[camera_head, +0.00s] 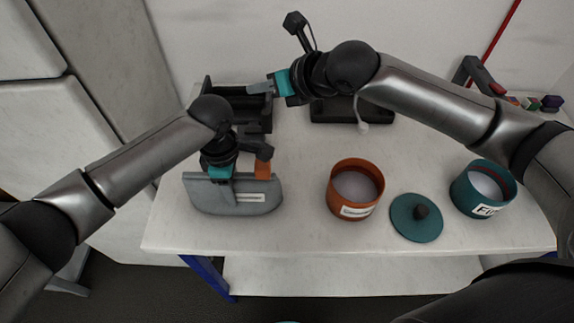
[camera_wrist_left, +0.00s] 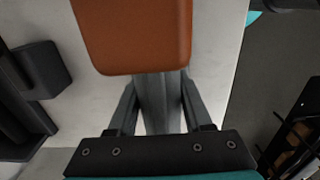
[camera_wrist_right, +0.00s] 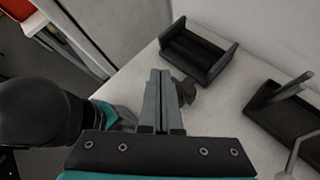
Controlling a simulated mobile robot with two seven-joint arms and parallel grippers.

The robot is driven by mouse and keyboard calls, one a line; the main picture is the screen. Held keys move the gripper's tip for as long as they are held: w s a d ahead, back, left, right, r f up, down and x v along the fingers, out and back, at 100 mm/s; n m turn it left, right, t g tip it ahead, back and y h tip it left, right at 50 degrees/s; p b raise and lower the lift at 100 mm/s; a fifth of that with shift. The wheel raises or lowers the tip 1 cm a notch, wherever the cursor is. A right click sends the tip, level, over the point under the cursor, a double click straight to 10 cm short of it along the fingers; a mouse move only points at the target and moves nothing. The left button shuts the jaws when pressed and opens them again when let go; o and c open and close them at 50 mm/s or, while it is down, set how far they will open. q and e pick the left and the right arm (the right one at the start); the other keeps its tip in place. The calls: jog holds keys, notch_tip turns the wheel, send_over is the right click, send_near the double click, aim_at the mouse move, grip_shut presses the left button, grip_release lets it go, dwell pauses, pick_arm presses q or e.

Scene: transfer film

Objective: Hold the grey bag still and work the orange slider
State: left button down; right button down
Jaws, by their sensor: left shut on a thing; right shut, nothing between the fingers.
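The grey bag (camera_head: 225,200) with a pale label lies at the left front of the white table. The orange slider (camera_head: 263,168) sits at the right end of its top edge; it fills the top of the left wrist view (camera_wrist_left: 135,35). My left gripper (camera_head: 222,174) is shut on the bag's top edge, left of the slider. In the left wrist view its fingers (camera_wrist_left: 158,100) close on grey material, partly behind the slider. My right gripper (camera_head: 250,89) is shut and empty, behind and apart from the bag, near a black holder; its closed fingers show in the right wrist view (camera_wrist_right: 158,78).
The black holder (camera_head: 258,124) stands behind the bag, and a black stand (camera_head: 322,112) is right of it. An orange tin (camera_head: 338,205), a teal lid (camera_head: 405,228) and a teal tin (camera_head: 465,199) stand right of the bag. Small coloured blocks (camera_head: 530,103) lie far right.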

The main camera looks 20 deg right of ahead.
jog(key=w+d+f+n+t+y, duration=0.25)
jog(key=d+t+y, duration=0.2)
jog(key=d, duration=0.45)
jog(key=s+d+f+n+g+y, duration=0.3)
jog(key=s+f+n+g, duration=0.1)
jog(key=s, duration=0.6)
jog(key=s+d+f+n+g+y, duration=0.3)
jog(key=s+f+n+g+y, duration=0.15)
jog(key=s, duration=0.45)
jog(key=h, duration=0.1)
send_near(263, 169)
jog(key=w+a, duration=0.1)
jog(key=w+a+f, duration=0.1)
jog(key=a, duration=0.3)
jog(key=shift+w+f, duration=0.25)
jog(key=shift+w, duration=0.15)
